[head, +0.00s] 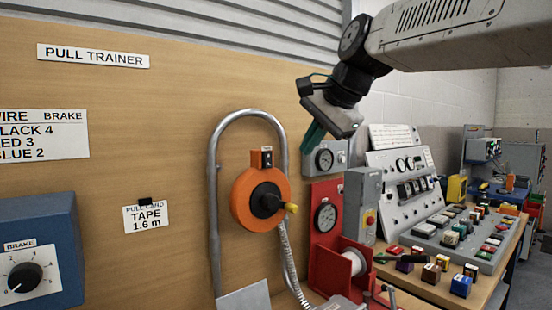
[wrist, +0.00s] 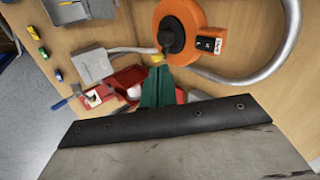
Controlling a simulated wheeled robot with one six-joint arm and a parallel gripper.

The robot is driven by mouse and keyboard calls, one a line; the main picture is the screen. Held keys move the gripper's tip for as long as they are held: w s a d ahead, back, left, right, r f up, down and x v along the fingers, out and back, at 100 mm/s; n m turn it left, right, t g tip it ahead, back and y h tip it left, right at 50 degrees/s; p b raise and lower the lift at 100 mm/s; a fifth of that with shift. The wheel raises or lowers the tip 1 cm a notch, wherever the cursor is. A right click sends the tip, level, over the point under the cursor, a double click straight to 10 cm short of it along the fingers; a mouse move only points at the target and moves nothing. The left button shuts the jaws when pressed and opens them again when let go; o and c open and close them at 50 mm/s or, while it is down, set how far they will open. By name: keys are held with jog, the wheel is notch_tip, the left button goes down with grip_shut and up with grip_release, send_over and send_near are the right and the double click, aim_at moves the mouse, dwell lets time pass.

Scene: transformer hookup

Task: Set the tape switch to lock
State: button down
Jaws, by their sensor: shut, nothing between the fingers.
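The orange round fish-tape reel (head: 243,207) hangs on the wooden panel, with a black hub and a yellow-tipped crank. On its upper tab sits the small black tape switch (head: 266,159) with a pale label; its setting is too small to read. In the wrist view the reel (wrist: 176,12) is at the top, with the switch (wrist: 207,44) on its tab to the right. My gripper (head: 312,138) is shut and empty, its green fingers up and to the right of the switch, apart from it. The fingers (wrist: 157,84) also show in the wrist view, below the reel.
A bent grey conduit (head: 214,185) arches around the reel. Right of it stand a red stand with a gauge (head: 326,217), a grey box (head: 362,200) and a control console (head: 400,180). A blue brake box (head: 40,250) is on the left.

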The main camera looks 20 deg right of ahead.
aim_at(268, 160)
jog(key=shift+m+t, duration=0.5)
jog(key=shift+m, duration=0.2)
jog(key=w+r, duration=0.2)
jog(key=r, duration=0.1)
jog(key=shift+w+d+r, duration=0.15)
jog(key=shift+w+d, duration=0.05)
jog(key=shift+w, duration=0.05)
jog(key=w+a+r+x, duration=0.1)
jog(key=x, duration=1.2)
jog(key=shift+w+r, duration=0.3)
jog(key=shift+w, duration=0.05)
